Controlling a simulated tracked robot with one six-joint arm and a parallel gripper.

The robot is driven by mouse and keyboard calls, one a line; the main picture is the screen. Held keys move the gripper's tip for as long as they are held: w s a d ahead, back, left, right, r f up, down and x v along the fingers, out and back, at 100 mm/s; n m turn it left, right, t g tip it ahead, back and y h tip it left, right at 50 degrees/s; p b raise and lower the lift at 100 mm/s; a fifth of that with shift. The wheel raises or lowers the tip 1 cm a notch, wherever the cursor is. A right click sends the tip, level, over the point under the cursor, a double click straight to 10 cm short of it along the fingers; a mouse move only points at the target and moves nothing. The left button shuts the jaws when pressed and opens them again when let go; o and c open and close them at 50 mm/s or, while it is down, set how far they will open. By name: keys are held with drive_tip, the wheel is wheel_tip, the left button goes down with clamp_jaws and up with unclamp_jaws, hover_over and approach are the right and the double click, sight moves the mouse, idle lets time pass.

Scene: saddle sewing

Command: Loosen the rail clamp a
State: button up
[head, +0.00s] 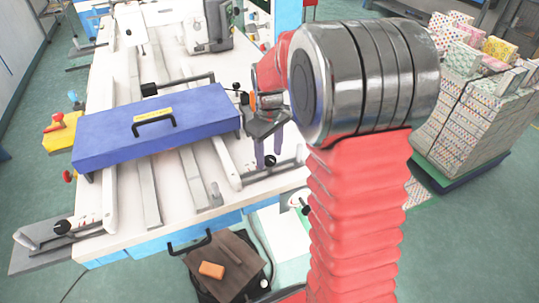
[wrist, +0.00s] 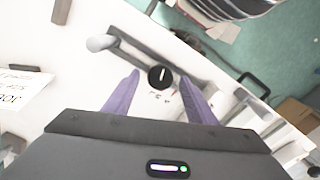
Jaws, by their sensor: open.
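A rail clamp with a round black knob (wrist: 160,77) sits on a grey rail in the wrist view. The knob has a white line on its face and small marks beside it. My gripper (wrist: 160,80) is open, with one purple finger on each side of the knob. I cannot tell whether the fingers touch it. In the head view my gripper (head: 269,157) points down at the same black knob (head: 271,161) at the right front of the white table. Another black knob (head: 62,227) is at the front left. No letter shows which clamp is a.
A blue box with a black handle (head: 160,125) lies across the rails of the white table (head: 180,222). A yellow block with a red knob (head: 60,131) is at left. A brown board (head: 225,262) bears an orange block (head: 211,270). Stacked patterned boxes (head: 470,110) stand at right.

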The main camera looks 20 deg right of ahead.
sight(269, 160)
wheel_tip(269, 160, up, 13)
idle(0.5)
idle(0.4)
drive_tip(key=s+a+m+t, duration=0.2)
drive_tip(key=s+a, duration=0.3)
drive_tip(key=s, duration=0.6)
drive_tip(key=s+a+m+t, duration=0.2)
drive_tip(key=s+a, duration=0.3)
drive_tip(key=s, duration=0.6)
drive_tip(key=shift+s+a+r+m+t, duration=0.25)
drive_tip(key=shift+r+m+t, duration=0.2)
drive_tip(key=shift+t, duration=0.35)
